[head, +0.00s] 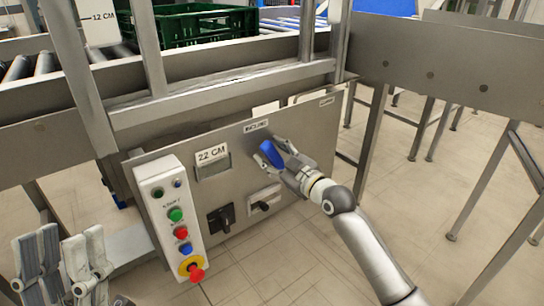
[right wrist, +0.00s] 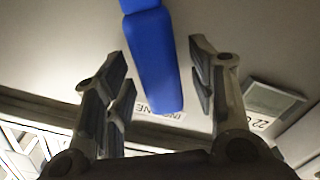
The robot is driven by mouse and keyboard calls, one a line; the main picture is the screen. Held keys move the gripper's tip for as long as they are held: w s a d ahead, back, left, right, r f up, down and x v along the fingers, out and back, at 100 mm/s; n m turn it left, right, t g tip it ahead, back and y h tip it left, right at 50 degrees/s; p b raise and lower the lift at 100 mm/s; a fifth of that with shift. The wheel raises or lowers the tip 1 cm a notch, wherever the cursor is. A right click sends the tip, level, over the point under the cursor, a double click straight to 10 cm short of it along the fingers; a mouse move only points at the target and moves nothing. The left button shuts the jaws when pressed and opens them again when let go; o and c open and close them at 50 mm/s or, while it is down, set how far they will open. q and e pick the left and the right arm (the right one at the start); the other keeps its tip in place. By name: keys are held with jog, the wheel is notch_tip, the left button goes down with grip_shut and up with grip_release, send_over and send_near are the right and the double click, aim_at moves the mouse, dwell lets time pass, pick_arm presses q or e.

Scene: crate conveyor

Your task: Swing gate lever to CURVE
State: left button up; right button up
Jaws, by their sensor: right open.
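A blue lever handle (head: 271,154) stands out from the grey panel (head: 228,143), just below a label (head: 256,125) that seems to read INCLINE. A second small label (head: 327,101) to the right is too small to read. My right gripper (head: 285,158) is open at the lever. In the right wrist view the blue lever (right wrist: 155,62) lies between its spread fingers (right wrist: 160,85), with a gap visible on both sides. My left gripper (head: 66,262) is open and empty at the lower left, away from the panel.
A button box (head: 172,217) with a red emergency stop (head: 195,273) is left of the lever. A green crate (head: 205,28) sits on the conveyor above. Metal legs (head: 370,140) stand right.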

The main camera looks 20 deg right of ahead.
jog(key=shift+w+a, duration=0.15)
jog(key=shift+w, duration=0.1)
grip_shut()
dwell(0.3)
